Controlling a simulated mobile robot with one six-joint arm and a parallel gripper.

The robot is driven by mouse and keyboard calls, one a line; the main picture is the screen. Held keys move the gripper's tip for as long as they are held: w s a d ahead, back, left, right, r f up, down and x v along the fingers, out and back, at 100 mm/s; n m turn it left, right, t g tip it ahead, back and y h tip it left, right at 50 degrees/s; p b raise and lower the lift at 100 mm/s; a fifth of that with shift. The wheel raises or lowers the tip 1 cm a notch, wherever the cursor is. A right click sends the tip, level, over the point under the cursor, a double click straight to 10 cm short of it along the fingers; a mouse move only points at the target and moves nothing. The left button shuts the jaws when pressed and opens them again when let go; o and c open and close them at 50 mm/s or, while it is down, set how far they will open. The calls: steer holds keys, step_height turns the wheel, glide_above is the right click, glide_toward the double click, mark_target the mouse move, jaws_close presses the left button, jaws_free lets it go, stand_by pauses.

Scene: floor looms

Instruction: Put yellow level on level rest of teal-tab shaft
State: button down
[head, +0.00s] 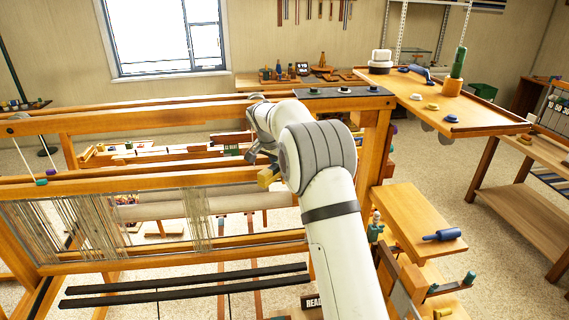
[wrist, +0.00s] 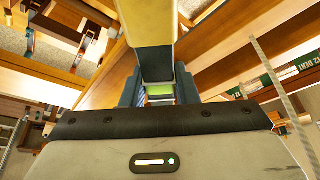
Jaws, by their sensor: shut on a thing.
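My gripper (wrist: 158,88) is shut on the yellow level (wrist: 150,22), which sticks out past the dark fingers toward the top of the wrist view. A small green patch shows between the fingers. In the head view the level's yellow end (head: 268,177) shows below my gripper (head: 262,156), over the loom's right half; my arm hides part of both. A teal tab (head: 41,183) sits at the left of the loom near a purple tab (head: 51,172). I cannot make out the level rest.
The wooden loom frame (head: 150,118) spans the left and middle, with heddles (head: 70,235) hanging in it. A shelf (head: 425,215) with a blue-handled tool and a raised tray table (head: 480,115) stand right. A printed reed (wrist: 300,68) shows at right in the wrist view.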

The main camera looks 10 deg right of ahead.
steer(key=shift+f, duration=0.1)
steer(key=c, duration=1.1)
jaws_free()
